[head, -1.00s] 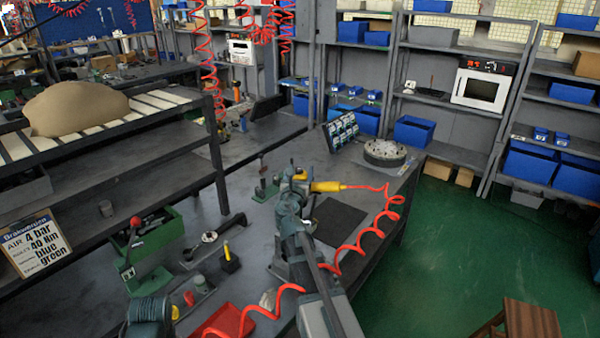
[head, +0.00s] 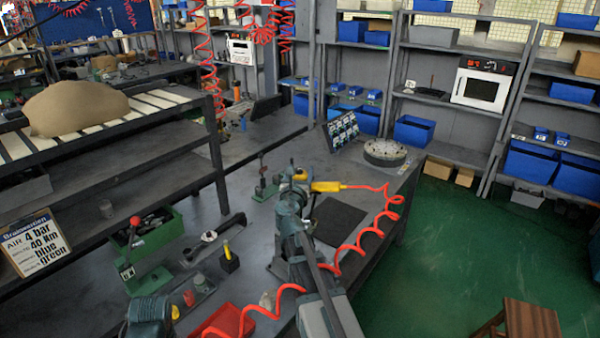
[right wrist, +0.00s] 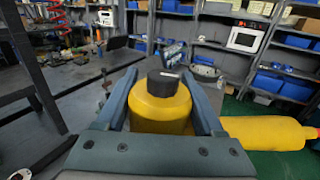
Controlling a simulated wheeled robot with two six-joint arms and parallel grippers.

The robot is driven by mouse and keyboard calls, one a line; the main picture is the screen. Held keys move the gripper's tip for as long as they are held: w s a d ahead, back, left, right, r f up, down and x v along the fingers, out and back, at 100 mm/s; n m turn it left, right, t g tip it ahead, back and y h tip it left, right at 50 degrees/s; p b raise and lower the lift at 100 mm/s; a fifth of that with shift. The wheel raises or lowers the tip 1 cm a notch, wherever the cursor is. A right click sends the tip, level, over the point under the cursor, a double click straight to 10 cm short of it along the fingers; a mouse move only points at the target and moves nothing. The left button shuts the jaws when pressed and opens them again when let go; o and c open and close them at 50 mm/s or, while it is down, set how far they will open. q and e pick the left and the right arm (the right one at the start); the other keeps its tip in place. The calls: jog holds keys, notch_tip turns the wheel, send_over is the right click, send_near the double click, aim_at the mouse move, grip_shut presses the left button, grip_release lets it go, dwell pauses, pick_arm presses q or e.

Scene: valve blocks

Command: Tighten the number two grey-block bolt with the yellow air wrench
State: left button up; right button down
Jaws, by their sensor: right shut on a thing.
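My right gripper (head: 297,182) is shut on the yellow air wrench (head: 326,186), above the bench near its middle. In the right wrist view the wrench's upright yellow head with a black cap (right wrist: 162,95) sits between both fingers, and its yellow handle (right wrist: 265,133) points right. A red coiled hose (head: 388,215) runs from the handle's end. The wrench's lower end is hidden. I cannot make out a numbered grey block or its bolts, and cannot tell whether the wrench touches anything. My left gripper is not visible.
A dark mat (head: 341,220) lies right of my right arm. A green lever stand (head: 265,187) stands just left of the wrench. A round flange (head: 385,152) and a tilted panel (head: 341,130) are farther back. A green bin (head: 155,232), black block (head: 230,262) and red tray (head: 225,322) are left.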

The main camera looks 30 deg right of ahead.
jog(key=shift+r, duration=0.25)
jog(key=shift+r+p, duration=0.35)
jog(key=shift+p, duration=0.1)
notch_tip(320, 180, up, 6)
jog(key=p, duration=0.6)
jog(key=shift+f, duration=0.2)
dwell(0.4)
